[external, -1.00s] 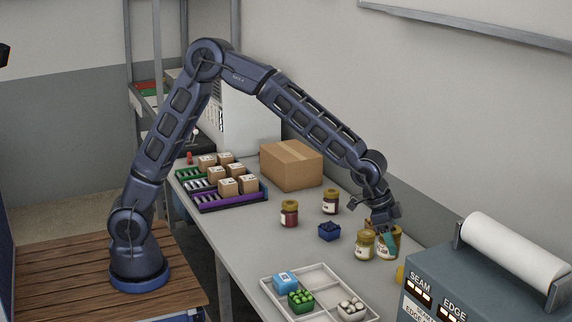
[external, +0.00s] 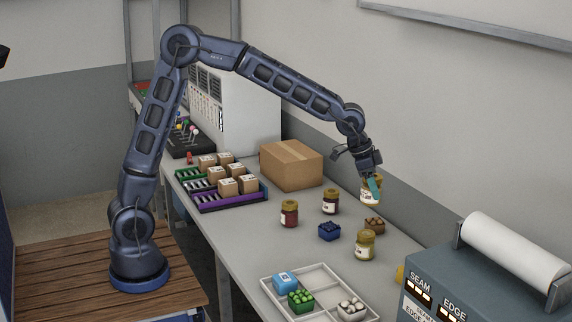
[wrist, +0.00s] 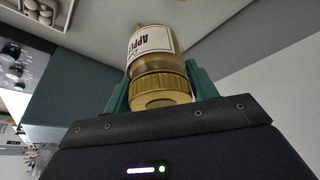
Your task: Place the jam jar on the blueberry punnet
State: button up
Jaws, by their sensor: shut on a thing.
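My gripper (external: 371,182) is shut on a gold-lidded jar (external: 370,192) with a pale label and holds it above the table. In the wrist view the held jar (wrist: 155,60) sits between the green fingers, its lid toward the camera; its label begins "APPL", the rest unreadable. The blueberry punnet (external: 330,231), small and dark blue, stands on the table below and left of the held jar. Other gold-lidded jars stand nearby: a red one (external: 289,214), a dark one (external: 331,202) and a pale yellowish one (external: 365,245). Which is the jam jar I cannot tell for sure.
A brown punnet (external: 374,226) stands right of the blueberry punnet. A divided white tray (external: 318,277) with small punnets is at the front. A cardboard box (external: 291,165) and racks of small boxes (external: 233,203) lie behind. A grey sealing machine (external: 480,280) stands at the right.

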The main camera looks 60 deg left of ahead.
jog(key=a+r+n, duration=0.2)
jog(key=a, duration=2)
send_over(332, 225)
jog(key=shift+t+y, duration=0.3)
jog(key=shift+y, duration=0.1)
notch_tip(332, 225, down, 20)
jog(key=shift+r, duration=0.25)
jog(key=shift+f, duration=0.2)
jog(key=o, duration=1.2)
jog(key=shift+o, duration=0.2)
jog(key=shift+r, duration=0.1)
